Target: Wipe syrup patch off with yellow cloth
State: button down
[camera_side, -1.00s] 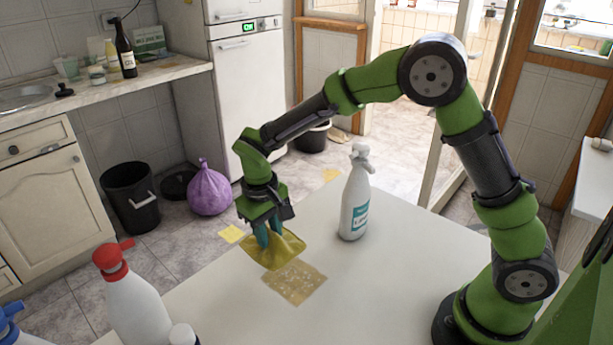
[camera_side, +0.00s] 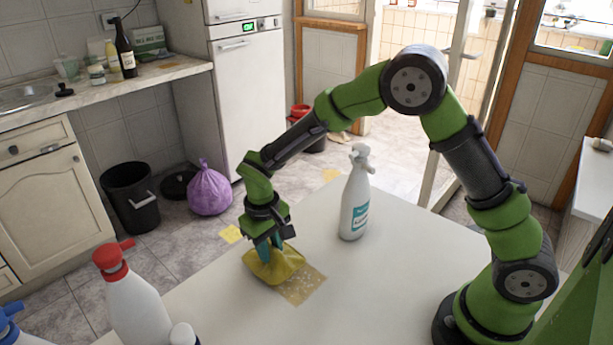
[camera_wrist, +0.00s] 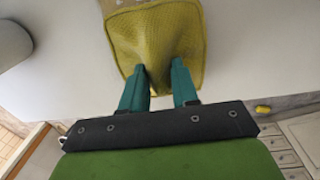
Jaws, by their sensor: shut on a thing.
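The yellow cloth (camera_side: 276,268) lies on the white table, pinched up in the middle. My gripper (camera_side: 270,256) is shut on it from above. In the wrist view the cloth (camera_wrist: 158,40) spreads ahead of the fingers of my gripper (camera_wrist: 160,85). The syrup patch (camera_side: 303,288) is a tan, speckled square on the table. The cloth covers its far left part, and the near right part shows. A sliver of the patch (camera_wrist: 116,4) shows past the cloth in the wrist view.
A white spray bottle (camera_side: 355,200) with a teal label stands on the table right of the cloth. A red-capped white bottle (camera_side: 137,305) stands at the near left. The white table (camera_side: 400,265) is clear to the right of the patch.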

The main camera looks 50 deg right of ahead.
aim_at(284, 259)
jog(key=shift+f, duration=0.8)
jog(key=shift+s+r, duration=0.15)
jog(key=shift+s, duration=1.85)
jog(key=shift+s+f, duration=0.2)
jog(key=shift+s, duration=1.9)
jog(key=shift+s+r, duration=0.1)
jog(key=shift+s, duration=1.7)
jog(key=shift+w+f, duration=0.2)
jog(key=shift+w, duration=2.25)
jog(key=shift+w+r, duration=0.15)
jog(key=shift+w, duration=1.6)
jog(key=shift+w+r, duration=0.1)
jog(key=shift+w, duration=1.6)
jog(key=shift+s+f, duration=0.15)
jog(key=shift+s, duration=1.9)
jog(key=shift+s+d, duration=0.15)
jog(key=shift+s, duration=2.15)
jog(key=shift+s+d, duration=0.1)
jog(key=shift+s, duration=1.35)
jog(key=shift+w, duration=5.85)
